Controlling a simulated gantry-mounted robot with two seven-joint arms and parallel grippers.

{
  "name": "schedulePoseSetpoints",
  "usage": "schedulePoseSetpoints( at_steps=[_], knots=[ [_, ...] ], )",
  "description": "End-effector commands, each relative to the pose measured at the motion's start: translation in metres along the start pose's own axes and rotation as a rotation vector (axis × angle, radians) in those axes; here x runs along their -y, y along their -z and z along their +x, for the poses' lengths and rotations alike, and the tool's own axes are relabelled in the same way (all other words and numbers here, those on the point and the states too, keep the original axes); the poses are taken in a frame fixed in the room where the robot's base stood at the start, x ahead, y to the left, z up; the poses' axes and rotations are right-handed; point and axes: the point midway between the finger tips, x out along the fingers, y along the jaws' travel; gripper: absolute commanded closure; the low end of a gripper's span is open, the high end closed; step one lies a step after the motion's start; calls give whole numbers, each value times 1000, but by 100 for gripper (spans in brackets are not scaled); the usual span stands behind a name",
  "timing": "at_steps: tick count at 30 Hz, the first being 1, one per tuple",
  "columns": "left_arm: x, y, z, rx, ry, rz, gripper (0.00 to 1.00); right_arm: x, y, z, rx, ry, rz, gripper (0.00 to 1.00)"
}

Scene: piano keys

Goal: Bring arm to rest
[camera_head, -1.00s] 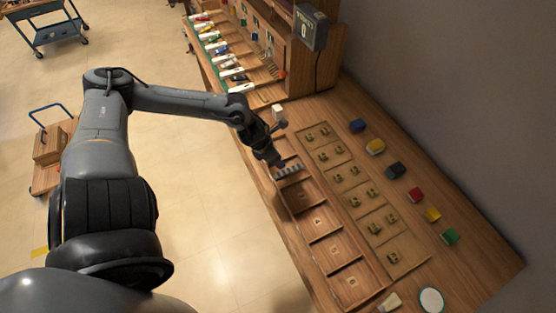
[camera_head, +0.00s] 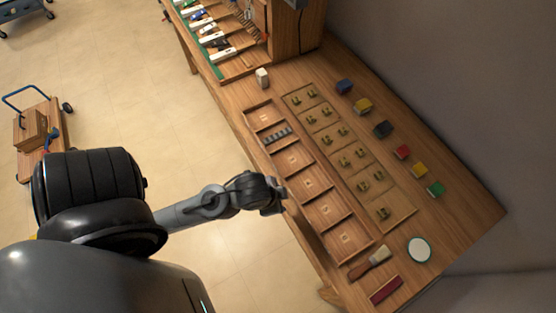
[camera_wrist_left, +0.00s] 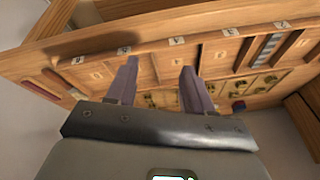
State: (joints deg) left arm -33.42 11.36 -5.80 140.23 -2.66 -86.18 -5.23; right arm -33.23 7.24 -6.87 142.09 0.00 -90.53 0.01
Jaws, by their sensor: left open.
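My left gripper (camera_head: 280,194) is at the front edge of the wooden workbench (camera_head: 459,227), beside the row of wooden compartments. In the left wrist view its two fingers (camera_wrist_left: 158,84) are apart with nothing between them, and the bench lies beyond them. The compartment tray (camera_head: 316,213) has several sections. One section near its far end holds a grey striped piece (camera_head: 277,135), which also shows in the left wrist view (camera_wrist_left: 270,47). My right gripper is in neither view.
A board with brass fittings (camera_head: 398,221) lies behind the tray. Several coloured blocks, such as a red one (camera_head: 402,152), line the back. A brush (camera_head: 371,262), a round white dish (camera_head: 419,250) and a dark red block (camera_head: 386,290) lie at the near end. Floor (camera_head: 175,120) left of the bench is open.

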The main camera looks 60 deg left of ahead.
Motion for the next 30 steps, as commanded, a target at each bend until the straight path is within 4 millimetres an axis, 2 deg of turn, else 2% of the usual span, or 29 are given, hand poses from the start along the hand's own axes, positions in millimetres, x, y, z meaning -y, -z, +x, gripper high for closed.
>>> schedulePoseSetpoints(
  at_steps=[3, 6, 16, 20, 26, 30],
  knots=[
    [-14, 2, -10, 16, -45, -137, 48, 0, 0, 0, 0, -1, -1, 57],
    [-18, 2, -14, 26, -59, -184, 48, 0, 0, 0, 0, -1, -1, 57],
    [-18, 2, -14, 28, -61, -191, 48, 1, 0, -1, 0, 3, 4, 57],
    [-17, 5, -21, 27, -61, -190, 48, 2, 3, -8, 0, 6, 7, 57],
    [-12, 15, -53, 27, -61, -189, 48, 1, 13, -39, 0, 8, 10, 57],
    [-6, 27, -90, 28, -61, -189, 48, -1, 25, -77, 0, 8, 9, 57]
  ],
)
